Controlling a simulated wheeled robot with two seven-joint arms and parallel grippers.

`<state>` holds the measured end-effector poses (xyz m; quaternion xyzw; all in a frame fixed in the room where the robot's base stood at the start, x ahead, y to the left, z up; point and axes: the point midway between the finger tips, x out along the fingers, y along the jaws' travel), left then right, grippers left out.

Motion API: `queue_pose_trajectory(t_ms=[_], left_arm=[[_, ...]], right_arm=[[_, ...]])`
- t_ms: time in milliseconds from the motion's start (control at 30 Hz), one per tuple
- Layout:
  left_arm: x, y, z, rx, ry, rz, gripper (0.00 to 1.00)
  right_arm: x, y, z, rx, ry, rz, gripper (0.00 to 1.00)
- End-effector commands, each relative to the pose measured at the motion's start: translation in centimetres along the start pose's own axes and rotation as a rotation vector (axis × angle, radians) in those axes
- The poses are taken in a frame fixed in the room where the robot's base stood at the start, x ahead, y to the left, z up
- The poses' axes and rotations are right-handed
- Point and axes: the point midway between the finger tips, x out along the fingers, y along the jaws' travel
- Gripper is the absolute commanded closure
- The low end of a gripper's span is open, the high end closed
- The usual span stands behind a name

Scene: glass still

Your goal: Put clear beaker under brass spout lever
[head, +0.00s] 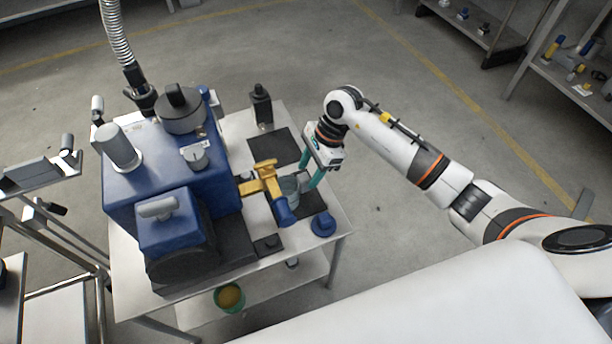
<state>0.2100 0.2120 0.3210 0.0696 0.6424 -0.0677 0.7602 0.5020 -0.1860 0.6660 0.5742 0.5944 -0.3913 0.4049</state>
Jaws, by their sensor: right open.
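The brass spout lever (266,176) sticks out from the right side of the blue machine, with a blue end (284,211) pointing toward the front. The clear beaker (290,186) stands right beside the brass part, at its right, and the lever hides part of it. I cannot tell whether its mouth is directly below the outlet. My right gripper (306,182) reaches down from the upper right with teal fingers. It is open, with its fingertips close to the right side of the beaker. My left gripper is not in view.
The blue machine (150,185) fills the left of the white table (236,126). A blue knob-like piece (323,223) sits at the front right. A green bucket (229,297) is on the lower shelf.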

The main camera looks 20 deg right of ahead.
Motion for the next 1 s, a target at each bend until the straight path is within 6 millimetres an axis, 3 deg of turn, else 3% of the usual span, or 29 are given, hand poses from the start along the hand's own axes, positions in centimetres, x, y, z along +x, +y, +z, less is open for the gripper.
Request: queue_pose_trajectory(t_ms=[33, 200, 400, 1000], left_arm=[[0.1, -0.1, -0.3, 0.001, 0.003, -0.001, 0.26], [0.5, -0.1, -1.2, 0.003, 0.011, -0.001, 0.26], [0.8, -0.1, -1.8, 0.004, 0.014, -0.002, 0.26], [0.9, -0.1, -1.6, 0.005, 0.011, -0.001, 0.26]], right_arm=[[-1.5, 0.1, 0.1, -0.001, -0.003, 0.005, 0.52], [-5.1, 0.1, 0.1, -0.001, -0.003, 0.003, 0.52], [-7.9, 0.0, 0.0, 0.0, -0.001, 0.0, 0.52], [-8.7, 0.0, 0.0, 0.0, 0.0, -0.001, 0.52]])
